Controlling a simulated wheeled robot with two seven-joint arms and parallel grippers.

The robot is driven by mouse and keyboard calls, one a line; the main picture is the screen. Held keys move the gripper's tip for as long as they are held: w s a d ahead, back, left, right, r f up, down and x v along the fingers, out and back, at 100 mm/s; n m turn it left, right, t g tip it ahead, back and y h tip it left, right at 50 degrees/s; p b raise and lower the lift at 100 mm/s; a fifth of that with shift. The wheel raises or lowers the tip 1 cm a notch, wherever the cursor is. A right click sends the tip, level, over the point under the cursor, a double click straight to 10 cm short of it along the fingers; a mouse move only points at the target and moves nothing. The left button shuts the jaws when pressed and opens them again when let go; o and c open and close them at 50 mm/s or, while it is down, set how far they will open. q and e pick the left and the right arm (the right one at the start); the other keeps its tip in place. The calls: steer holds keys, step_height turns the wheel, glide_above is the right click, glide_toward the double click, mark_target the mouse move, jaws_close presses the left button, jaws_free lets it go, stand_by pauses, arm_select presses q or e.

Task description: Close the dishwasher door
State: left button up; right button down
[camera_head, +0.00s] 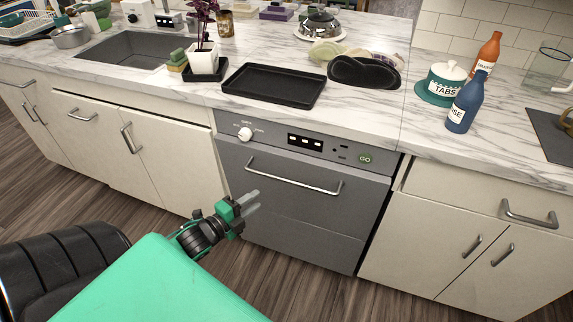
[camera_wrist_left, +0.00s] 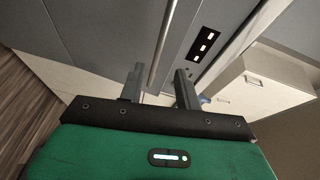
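The grey dishwasher door (camera_head: 290,215) stands upright under the counter, roughly in line with the cabinet fronts. A dark gap runs down its right side; I cannot tell if it is fully latched. Its bar handle (camera_head: 293,177) runs across the upper part, below the control panel (camera_head: 305,143). My left gripper (camera_head: 252,201) is in front of the door's left part, below the handle's left end. In the left wrist view its two fingers (camera_wrist_left: 159,88) are apart with nothing between the tips, and the handle (camera_wrist_left: 161,45) shows beyond them. My right gripper is not in view.
White cabinets (camera_head: 170,150) flank the dishwasher on both sides. The marble counter above holds a black tray (camera_head: 273,84), a potted plant (camera_head: 203,55), a blue bottle (camera_head: 466,103) and a tabs jar (camera_head: 444,84). The wooden floor in front of the door looks clear.

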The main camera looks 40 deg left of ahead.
mark_target(285, 179)
arm_select(q)
steer(key=shift+m, duration=0.4)
steer(key=w, duration=0.4)
steer(key=w+d+f, duration=0.1)
steer(key=w, duration=0.4)
steer(key=w+d, duration=0.1)
steer(key=w, duration=0.3)
steer(key=shift+w+d+f, duration=0.1)
steer(key=shift+w+f, duration=0.05)
jaws_close()
